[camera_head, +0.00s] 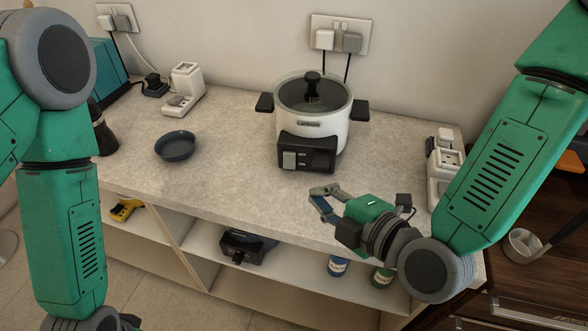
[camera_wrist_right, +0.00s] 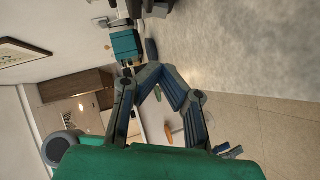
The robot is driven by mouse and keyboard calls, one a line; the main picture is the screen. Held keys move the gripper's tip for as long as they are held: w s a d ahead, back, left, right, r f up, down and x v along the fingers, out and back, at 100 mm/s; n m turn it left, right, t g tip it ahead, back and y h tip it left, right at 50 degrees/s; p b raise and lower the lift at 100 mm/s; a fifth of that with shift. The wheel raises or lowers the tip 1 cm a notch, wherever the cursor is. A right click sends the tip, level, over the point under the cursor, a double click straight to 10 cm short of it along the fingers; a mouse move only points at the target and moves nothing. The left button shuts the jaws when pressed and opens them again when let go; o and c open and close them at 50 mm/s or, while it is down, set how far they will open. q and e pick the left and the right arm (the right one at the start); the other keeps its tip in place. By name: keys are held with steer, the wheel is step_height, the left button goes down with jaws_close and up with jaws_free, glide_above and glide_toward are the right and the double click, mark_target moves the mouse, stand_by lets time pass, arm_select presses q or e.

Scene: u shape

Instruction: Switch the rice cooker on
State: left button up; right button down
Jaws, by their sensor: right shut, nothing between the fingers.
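The rice cooker (camera_head: 325,125) stands upright on the worktop, white with a glass lid, dark side handles and a black front panel (camera_head: 318,154). A light grey rocker switch (camera_head: 290,160) sits on the panel's left, beside small OFF and ON labels. My right gripper (camera_head: 316,196) is shut and empty, below and slightly right of the panel at the worktop's front edge, apart from the cooker. Its fingers (camera_wrist_right: 152,72) meet in the right wrist view.
A dark bowl (camera_head: 175,146) stands on the worktop (camera_head: 230,185) left of the cooker. White power strips (camera_head: 185,85) stand behind it and at the right (camera_head: 443,160). A wall socket (camera_head: 340,35) is behind the cooker. The worktop in front of the cooker is clear.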

mark_target(287, 168)
steer(key=x, duration=0.7)
steer(key=shift+a+f, duration=0.1)
steer(key=shift+a, duration=0.4)
steer(key=w, duration=0.1)
steer(key=w+f, duration=0.1)
steer(key=w, duration=0.1)
steer(key=shift+w+d+f+p, duration=0.25)
steer(key=shift+w+d+p, duration=0.05)
steer(key=shift+d, duration=0.05)
steer(key=shift+w+d+f, duration=0.15)
steer(key=shift+w+f, duration=0.1)
steer(key=shift+w, duration=0.25)
steer(key=shift+a+f, duration=0.1)
steer(key=shift+a, duration=0.45)
steer(key=shift+w+d+f+b, duration=0.2)
steer(key=shift+d+f+b, duration=0.05)
steer(key=shift+b, duration=0.3)
arm_select(q)
steer(key=shift+a+f, duration=0.1)
arm_select(e)
steer(key=shift+d+r, duration=0.1)
steer(key=shift+d, duration=0.05)
arm_select(q)
steer(key=shift+s, duration=0.1)
